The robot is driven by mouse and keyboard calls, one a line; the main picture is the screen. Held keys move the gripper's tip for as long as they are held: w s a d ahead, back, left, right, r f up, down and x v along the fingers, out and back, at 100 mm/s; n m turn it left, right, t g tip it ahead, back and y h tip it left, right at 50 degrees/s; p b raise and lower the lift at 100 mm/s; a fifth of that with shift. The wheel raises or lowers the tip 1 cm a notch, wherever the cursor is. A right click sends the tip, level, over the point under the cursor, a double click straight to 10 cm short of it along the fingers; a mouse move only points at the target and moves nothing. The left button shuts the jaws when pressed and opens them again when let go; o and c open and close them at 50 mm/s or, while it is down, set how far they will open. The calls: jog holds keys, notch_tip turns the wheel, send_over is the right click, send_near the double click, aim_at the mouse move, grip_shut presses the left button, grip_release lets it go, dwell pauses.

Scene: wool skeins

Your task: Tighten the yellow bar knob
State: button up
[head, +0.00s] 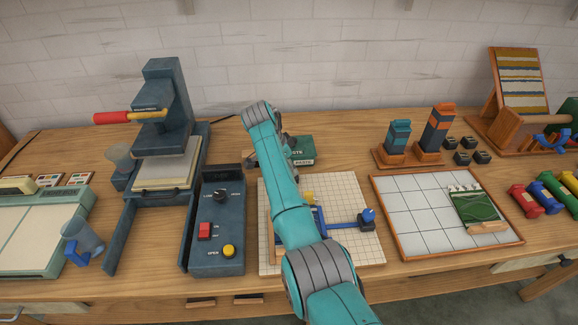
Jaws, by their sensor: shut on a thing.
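A yellow knob (309,197) shows just to the right of my teal arm, at the far end of a blue bar frame. The blue bar (342,225) lies over a white gridded board (349,190) and runs right to a blue knob (369,214) on a dark block. My arm crosses in front of the board's left part and covers part of the bar frame. My gripper is hidden behind my arm, so its fingers and any contact with the yellow knob cannot be seen.
A dark control box (217,222) with a red switch and a yellow button stands left of the board. A wood-framed tiled tray (415,205) with a green card lies to the right. A dark press (165,110) and a green box (302,150) stand behind.

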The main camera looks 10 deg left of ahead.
jog(key=o, duration=1.1)
jog(key=shift+o, duration=0.2)
jog(key=v, duration=1.2)
